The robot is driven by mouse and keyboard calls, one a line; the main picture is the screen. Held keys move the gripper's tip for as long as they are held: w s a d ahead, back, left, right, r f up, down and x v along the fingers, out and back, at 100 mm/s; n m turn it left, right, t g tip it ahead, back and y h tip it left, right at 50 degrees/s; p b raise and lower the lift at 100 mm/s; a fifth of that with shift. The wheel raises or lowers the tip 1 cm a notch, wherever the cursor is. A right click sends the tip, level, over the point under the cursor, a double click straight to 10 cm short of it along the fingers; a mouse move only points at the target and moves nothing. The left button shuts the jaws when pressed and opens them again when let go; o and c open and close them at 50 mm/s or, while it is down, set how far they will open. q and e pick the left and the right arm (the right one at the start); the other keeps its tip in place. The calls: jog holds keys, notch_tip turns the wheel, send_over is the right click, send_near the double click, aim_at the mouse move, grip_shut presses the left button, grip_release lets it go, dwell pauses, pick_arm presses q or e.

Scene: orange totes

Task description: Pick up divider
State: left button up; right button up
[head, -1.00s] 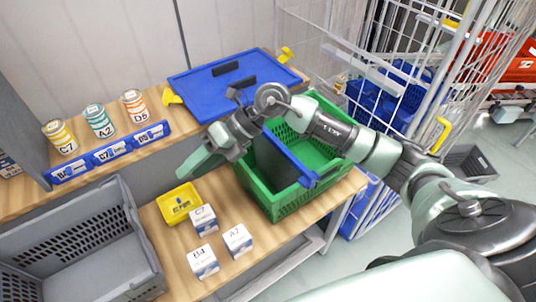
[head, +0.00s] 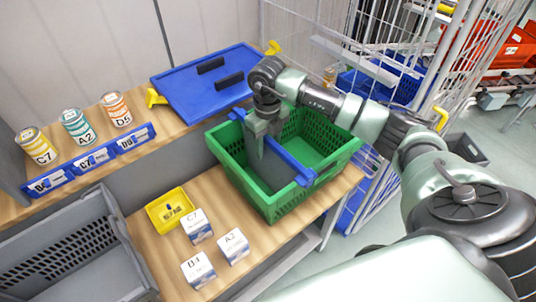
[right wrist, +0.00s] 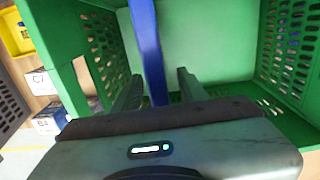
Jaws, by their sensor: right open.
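The divider (head: 290,162) stands inside the green crate (head: 318,182), with a blue top edge and a dark panel below it. Its blue edge also shows in the right wrist view (right wrist: 148,45). My right gripper (head: 258,150) points down over the divider near its middle. In the right wrist view the fingers of my right gripper (right wrist: 160,90) are apart, one on each side of the blue edge. I cannot tell whether either finger touches it. My left gripper is in no view.
A blue lid (head: 210,85) lies behind the crate. A yellow bin (head: 169,211) and small white boxes (head: 197,225) are at its left, with a grey tote (head: 65,255) beyond. Labelled cans (head: 78,127) stand on the shelf. A wire cage (head: 330,40) is behind my right arm.

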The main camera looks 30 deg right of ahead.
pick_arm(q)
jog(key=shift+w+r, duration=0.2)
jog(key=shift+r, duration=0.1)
pick_arm(e)
jog(key=shift+s+f, duration=0.1)
jog(key=shift+f, duration=0.8)
grip_shut()
